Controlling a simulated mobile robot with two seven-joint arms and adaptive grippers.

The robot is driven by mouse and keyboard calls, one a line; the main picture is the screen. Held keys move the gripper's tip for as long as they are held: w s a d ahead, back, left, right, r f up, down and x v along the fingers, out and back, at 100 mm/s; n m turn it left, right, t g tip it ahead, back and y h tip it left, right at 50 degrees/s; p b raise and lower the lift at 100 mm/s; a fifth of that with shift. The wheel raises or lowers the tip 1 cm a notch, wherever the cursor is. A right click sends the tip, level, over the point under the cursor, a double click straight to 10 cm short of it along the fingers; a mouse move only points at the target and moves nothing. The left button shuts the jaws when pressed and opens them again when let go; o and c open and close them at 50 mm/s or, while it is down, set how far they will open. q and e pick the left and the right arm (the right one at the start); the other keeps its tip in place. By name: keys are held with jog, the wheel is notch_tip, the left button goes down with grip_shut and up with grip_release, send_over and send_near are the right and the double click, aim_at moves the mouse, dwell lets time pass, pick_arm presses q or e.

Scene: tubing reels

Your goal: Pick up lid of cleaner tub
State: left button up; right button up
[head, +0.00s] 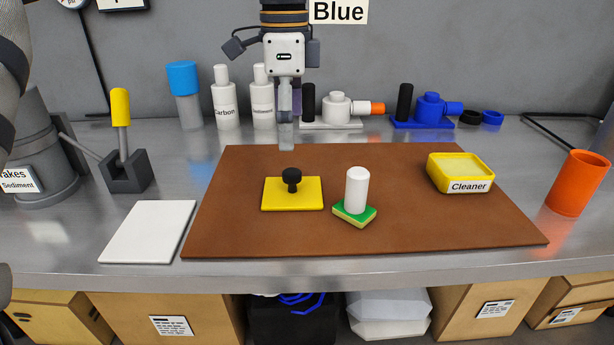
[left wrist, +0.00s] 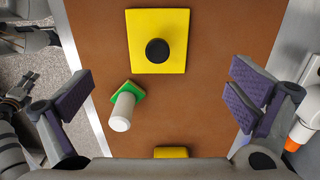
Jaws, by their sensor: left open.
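The lid (head: 309,194) is a flat yellow square with a black round knob (head: 291,177). It lies on the brown mat, left of the middle. In the left wrist view the lid (left wrist: 140,54) is at the top. The yellow tub (head: 460,175) labelled Cleaner stands open at the mat's right; only a bit of its yellow (left wrist: 171,152) shows at the bottom of the left wrist view. My left gripper (head: 286,132) points down above the lid, seen edge-on. Its fingers are wide apart and empty in the left wrist view (left wrist: 168,98).
A green-yellow sponge (head: 356,216) with a white handle stands right of the lid. Behind the mat stand white bottles (head: 226,105), a white fitting (head: 337,108) and a blue one (head: 430,110). An orange cup (head: 577,184) is at right. The mat's front right is clear.

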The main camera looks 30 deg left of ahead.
aim_at(293, 172)
pick_arm(q)
jog(key=f, duration=0.1)
jog(key=s+f, duration=0.1)
jog(key=f, duration=0.1)
jog(key=shift+s+f, duration=0.1)
jog(key=shift+f, duration=0.2)
jog(key=f, duration=0.3)
jog(key=w+f, duration=0.1)
jog(key=f, duration=0.1)
jog(key=shift+d+f, duration=0.3)
jog(key=shift+d, duration=0.1)
jog(key=shift+w+f, duration=0.15)
jog(key=shift+f, duration=0.3)
jog(key=c, duration=2.3)
jog(key=shift+f, duration=0.1)
grip_shut()
pick_arm(e)
jog(key=shift+s, duration=0.45)
